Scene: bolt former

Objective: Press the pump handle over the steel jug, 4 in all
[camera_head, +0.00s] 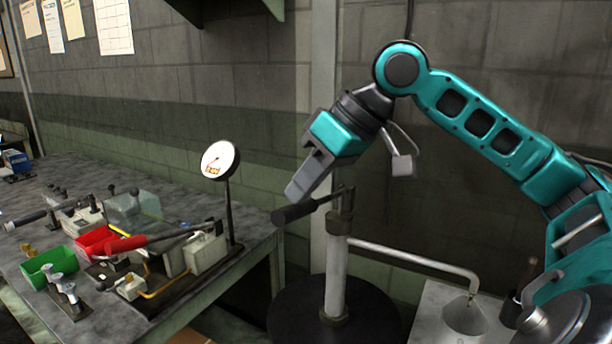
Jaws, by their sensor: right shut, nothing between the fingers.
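The pump (336,268) stands upright on a dark round drum (375,309), right of the workbench. Its black handle (300,210) sticks out to the left from the top of the pump and slopes slightly down. Its pale spout (420,261) runs right and bends down over the steel jug (466,318), which stands on a light surface. My right gripper (296,190) is shut and empty, pointing down and left just above the handle; I cannot tell whether it touches it. My left gripper is not in view.
The workbench (236,257) on the left carries a round dial gauge (220,160) on a post, a red-handled tool (127,244), a red bin (92,242) and a green bin (40,262). A block wall (250,100) stands behind. A dark-handled object (512,308) is right of the jug.

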